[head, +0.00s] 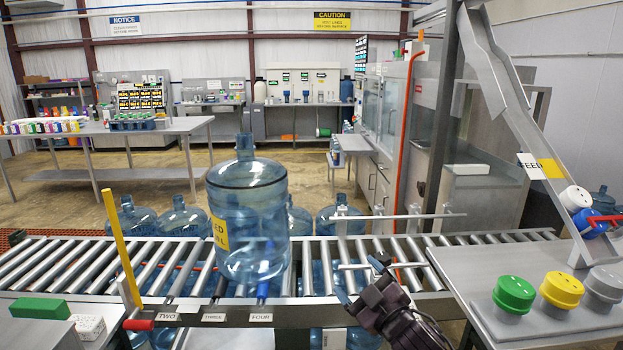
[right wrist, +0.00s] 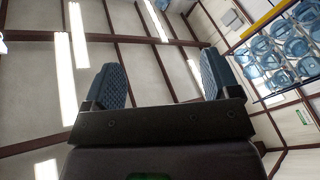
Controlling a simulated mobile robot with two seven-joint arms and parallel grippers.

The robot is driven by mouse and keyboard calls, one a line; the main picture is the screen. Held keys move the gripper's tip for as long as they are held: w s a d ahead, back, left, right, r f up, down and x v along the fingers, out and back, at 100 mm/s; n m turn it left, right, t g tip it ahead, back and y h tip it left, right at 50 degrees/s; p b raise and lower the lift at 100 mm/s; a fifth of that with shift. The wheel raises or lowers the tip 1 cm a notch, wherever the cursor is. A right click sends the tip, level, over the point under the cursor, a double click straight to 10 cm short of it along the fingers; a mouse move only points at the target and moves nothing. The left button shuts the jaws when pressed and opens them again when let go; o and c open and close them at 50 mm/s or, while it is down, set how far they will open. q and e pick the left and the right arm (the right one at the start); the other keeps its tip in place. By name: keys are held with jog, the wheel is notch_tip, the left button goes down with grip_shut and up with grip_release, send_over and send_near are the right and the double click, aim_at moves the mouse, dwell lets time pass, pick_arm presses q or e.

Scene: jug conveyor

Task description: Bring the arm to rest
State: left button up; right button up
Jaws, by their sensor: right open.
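My right gripper (head: 360,280) is at the front edge of the roller conveyor, right of the jug. Its dark forearm comes in from the bottom. In the right wrist view its two blue ribbed fingers (right wrist: 160,78) stand wide apart with nothing between them, against the ceiling. A large blue water jug (head: 250,205) with a yellow label stands upright on the conveyor (head: 90,265), apart from the gripper. My left gripper is not in view.
A steel table (head: 535,290) at the right carries green (head: 513,293), yellow (head: 562,289) and grey (head: 604,285) caps. A sloping feed chute (head: 510,80) rises above it. A yellow post (head: 122,245) stands at the left. Several more jugs (head: 181,219) stand behind the conveyor.

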jog(key=s+d+f+m+g+h, duration=0.1)
jog(key=s+d+f+m+h, duration=0.2)
jog(key=s+d+f, duration=0.3)
jog(key=s+d+f+m+g+h, duration=0.2)
jog(key=s+d+f+m, duration=0.3)
jog(key=s+f, duration=0.7)
jog(key=s+d+f+m+g+h, duration=0.2)
jog(key=s+d+f+m+h, duration=0.2)
jog(key=s+d+f, duration=0.3)
jog(key=s+f, duration=0.3)
jog(key=s, duration=0.1)
jog(key=shift+d, duration=0.15)
